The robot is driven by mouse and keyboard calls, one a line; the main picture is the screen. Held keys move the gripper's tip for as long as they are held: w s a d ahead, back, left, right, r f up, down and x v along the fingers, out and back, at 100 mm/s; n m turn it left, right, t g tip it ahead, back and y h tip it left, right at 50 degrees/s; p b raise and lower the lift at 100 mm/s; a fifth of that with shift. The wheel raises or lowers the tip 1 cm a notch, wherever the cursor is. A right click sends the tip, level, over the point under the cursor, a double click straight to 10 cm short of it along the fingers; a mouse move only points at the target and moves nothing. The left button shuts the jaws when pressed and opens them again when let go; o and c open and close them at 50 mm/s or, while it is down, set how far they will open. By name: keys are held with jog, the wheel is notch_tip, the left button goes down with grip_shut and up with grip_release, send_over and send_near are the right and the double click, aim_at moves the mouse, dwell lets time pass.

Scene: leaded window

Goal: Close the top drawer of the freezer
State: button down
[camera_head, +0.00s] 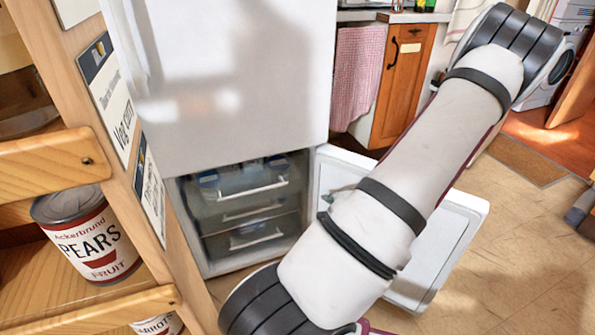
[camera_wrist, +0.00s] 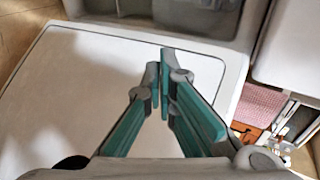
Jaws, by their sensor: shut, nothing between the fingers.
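The freezer (camera_head: 240,205) is the lower compartment of a tall white fridge, and its door (camera_head: 455,225) stands open to the right. The top drawer (camera_head: 245,182) is clear grey with a pale handle and has bluish contents. It seems to sit a little forward of the drawers below, but I cannot tell exactly how far. My gripper (camera_wrist: 163,60) shows in the wrist view, its teal fingers together and empty. It is over the white inner face of the open door (camera_wrist: 75,85), pointing towards the grey drawer fronts at the top edge. My gripper is not visible in the head view.
Lower drawers (camera_head: 255,238) sit beneath the top one. A wooden shelf (camera_head: 50,160) with a pears can (camera_head: 85,235) stands close on the left. An orange cabinet (camera_head: 400,85) and a pink towel (camera_head: 357,75) are behind. Tiled floor (camera_head: 520,240) is open at right.

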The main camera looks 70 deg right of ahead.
jog(key=t+h, duration=0.1)
jog(key=t, duration=0.1)
send_near(300, 160)
jog(key=shift+n, duration=0.3)
jog(key=b+x, duration=0.5)
jog(key=b, duration=0.1)
jog(key=shift+w+d+f, duration=0.1)
jog(key=shift+w+f, duration=0.1)
jog(key=shift+f, duration=0.3)
jog(key=shift+w+d+r+b, duration=0.1)
jog(key=shift+w+d+b, duration=0.15)
jog(key=shift+d+b, duration=0.15)
